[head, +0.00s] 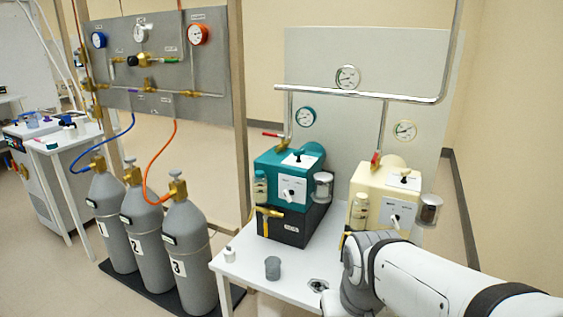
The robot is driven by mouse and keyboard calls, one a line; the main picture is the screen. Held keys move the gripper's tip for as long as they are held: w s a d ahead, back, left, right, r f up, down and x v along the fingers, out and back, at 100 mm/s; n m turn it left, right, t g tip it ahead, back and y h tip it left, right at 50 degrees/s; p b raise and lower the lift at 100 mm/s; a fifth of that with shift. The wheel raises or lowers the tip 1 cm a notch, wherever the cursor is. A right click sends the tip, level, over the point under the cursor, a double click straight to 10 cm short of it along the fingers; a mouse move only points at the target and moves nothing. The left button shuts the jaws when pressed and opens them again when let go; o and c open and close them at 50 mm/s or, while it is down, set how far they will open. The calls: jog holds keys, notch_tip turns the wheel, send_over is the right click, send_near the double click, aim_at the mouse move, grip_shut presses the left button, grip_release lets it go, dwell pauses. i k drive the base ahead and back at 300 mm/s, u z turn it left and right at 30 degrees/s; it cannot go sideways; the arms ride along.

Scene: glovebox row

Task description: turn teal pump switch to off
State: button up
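The teal pump (297,172) stands on a dark base block (291,228) on the white table, left of a cream pump. Its front has a white panel with a small switch (288,195); the labels are too small to read, so I cannot tell its setting. My arm reaches in from the lower right, in front of the cream pump. My gripper is not visible in the head view.
The cream pump (392,178) stands at the right, partly behind my arm. Several gas cylinders (186,262) stand at left. Pipes (345,93) run above the pumps.

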aim_at(301, 152)
jog(key=u, duration=0.05)
jog(key=i, duration=0.95)
jog(key=z, duration=0.05)
